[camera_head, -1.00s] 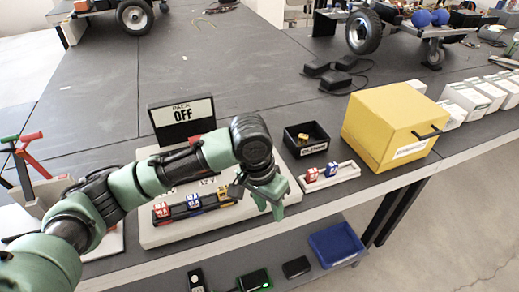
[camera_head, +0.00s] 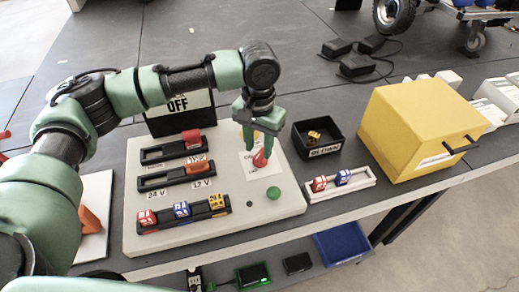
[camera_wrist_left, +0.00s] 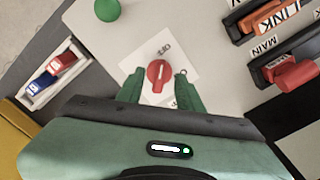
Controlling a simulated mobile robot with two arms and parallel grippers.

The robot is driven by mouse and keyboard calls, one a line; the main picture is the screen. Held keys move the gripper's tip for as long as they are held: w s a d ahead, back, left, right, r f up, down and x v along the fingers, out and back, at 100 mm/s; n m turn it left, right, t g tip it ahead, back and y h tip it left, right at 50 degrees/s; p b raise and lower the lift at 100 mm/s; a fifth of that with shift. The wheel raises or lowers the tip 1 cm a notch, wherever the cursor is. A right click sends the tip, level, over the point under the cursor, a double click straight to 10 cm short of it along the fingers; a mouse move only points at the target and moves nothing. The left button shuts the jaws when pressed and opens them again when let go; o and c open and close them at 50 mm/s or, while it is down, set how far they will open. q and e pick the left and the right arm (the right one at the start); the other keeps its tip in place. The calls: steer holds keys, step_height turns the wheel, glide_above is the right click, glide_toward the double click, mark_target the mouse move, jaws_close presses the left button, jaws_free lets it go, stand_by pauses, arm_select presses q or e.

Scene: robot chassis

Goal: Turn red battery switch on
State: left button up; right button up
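The red battery switch (camera_head: 260,159) is a red knob on a white label card on the white panel (camera_head: 290,197). It also shows in the left wrist view (camera_wrist_left: 157,76), with its grip pointing roughly up and down there. My left gripper (camera_head: 262,146) is right above the knob, pointing down. In the left wrist view its two green fingers (camera_wrist_left: 160,92) are apart, one on each side of the knob, with nothing between them that they visibly touch. A black sign (camera_head: 180,107) behind the panel reads "OFF". My right gripper is not in view.
The panel bears a green button (camera_head: 273,193), red-handled slots (camera_head: 192,139) and a tray of colored fuses (camera_head: 182,212). To the right are a black bin (camera_head: 318,146), a white fuse holder (camera_head: 342,184) and a yellow box (camera_head: 410,120).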

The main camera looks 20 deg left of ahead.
arm_select(q)
steer(key=shift+w+f, duration=0.25)
steer(key=shift+f, duration=0.95)
steer(key=shift+s+f, duration=0.1)
steer(key=shift+f, duration=0.15)
jaws_close()
steer(key=shift+r+m+p, duration=0.15)
steer(key=shift+m+p, duration=0.15)
steer(key=shift+p, duration=0.4)
steer(key=m+p, duration=0.7)
steer(key=p, duration=0.3)
steer(key=shift+a+r, duration=0.1)
steer(key=m+p, duration=0.2)
steer(key=m, duration=0.1)
steer(key=m+p, duration=0.1)
steer(key=shift+w+m, duration=0.25)
steer(key=shift+m, duration=0.05)
steer(key=m+p, duration=0.1)
steer(key=m, duration=0.2)
steer(key=shift+p, duration=0.35)
steer(key=shift+w+m+p, duration=0.15)
steer(key=shift+m+p, duration=0.15)
steer(key=shift+m, duration=1)
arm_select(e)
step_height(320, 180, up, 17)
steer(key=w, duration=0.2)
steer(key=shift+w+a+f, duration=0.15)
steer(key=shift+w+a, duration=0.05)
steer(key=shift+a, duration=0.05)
